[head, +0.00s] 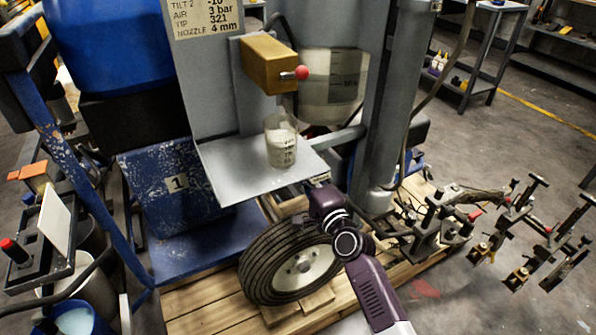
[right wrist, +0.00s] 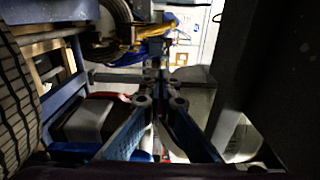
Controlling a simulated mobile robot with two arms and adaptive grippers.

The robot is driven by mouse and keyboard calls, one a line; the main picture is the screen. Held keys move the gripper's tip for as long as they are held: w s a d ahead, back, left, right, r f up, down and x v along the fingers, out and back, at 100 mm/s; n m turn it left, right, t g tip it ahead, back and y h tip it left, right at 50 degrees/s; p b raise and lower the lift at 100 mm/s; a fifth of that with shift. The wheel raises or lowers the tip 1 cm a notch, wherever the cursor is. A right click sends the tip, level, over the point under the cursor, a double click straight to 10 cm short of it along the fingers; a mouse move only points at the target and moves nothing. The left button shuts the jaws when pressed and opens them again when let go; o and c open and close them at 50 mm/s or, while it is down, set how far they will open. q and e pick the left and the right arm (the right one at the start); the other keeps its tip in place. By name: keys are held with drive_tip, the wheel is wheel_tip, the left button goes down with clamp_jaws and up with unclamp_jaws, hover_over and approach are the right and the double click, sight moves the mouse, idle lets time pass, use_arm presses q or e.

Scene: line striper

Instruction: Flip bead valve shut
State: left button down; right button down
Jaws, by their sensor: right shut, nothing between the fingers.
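The bead valve is a brass-coloured block (head: 270,64) on the grey upright panel. Its short lever, tipped with a red ball (head: 302,73), sticks out to the right, roughly level. A clear beaker (head: 281,142) with pale contents stands below it on the grey shelf (head: 228,172). My right arm reaches in from the lower right and ends near the shelf's front right edge, well below the valve. My right gripper shows in the right wrist view (right wrist: 160,90), shut and empty; in the head view its fingers cannot be made out. My left gripper is not in view.
A wheel (head: 300,268) stands under the shelf on a wooden pallet (head: 200,308). A grey post (head: 386,95) rises right of the valve. A rack of metal arms (head: 520,235) lies at the right. The space just in front of the valve looks free.

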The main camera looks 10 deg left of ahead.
drive_tip(key=shift+a, duration=0.1)
idle(0.6)
drive_tip(key=v, duration=1.2)
